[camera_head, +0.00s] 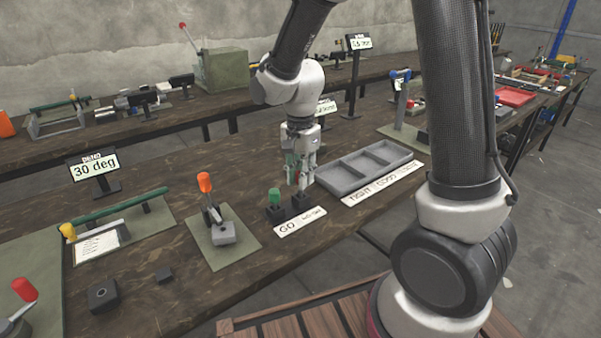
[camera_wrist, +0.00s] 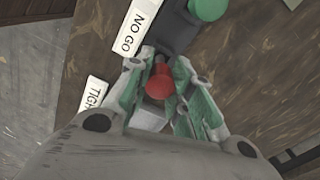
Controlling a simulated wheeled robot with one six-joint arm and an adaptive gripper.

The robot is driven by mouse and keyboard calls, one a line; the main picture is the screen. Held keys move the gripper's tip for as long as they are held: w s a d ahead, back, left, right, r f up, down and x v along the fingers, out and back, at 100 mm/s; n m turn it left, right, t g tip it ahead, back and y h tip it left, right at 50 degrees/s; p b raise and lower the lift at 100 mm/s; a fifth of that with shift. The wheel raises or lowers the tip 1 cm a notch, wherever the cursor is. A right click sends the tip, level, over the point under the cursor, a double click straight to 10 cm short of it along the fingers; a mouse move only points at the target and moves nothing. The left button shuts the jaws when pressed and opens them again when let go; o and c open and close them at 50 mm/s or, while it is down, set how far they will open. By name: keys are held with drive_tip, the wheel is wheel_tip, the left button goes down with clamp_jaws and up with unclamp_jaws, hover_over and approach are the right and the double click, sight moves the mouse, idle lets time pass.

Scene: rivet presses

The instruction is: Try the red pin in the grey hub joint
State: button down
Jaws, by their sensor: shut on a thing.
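My gripper (camera_head: 303,178) points down at the pin stand and is shut on the red pin (camera_wrist: 160,82). The red head shows between the fingers in the wrist view; its lower part is hidden. The black pin stand (camera_head: 287,212) is under and beside my fingers, and the red pin is at its NO GO end. I cannot tell whether the pin is still seated there. A green pin (camera_head: 274,196) stands at the GO end. A grey joint with an orange-topped lever (camera_head: 222,233) lies on a green plate, left of the stand; I cannot tell if it is the hub joint.
A grey three-compartment tray (camera_head: 347,186) labelled TIGHT, GOOD, LOOSE stands right of the stand and looks empty. Two small dark blocks (camera_head: 102,294) lie at the front left. A "30 deg" sign (camera_head: 94,167) stands farther left. The tabletop between plate and stand is clear.

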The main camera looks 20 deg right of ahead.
drive_tip(key=shift+f, duration=0.95)
drive_tip(key=c, duration=1.2)
unclamp_jaws()
wheel_tip(320, 180, up, 12)
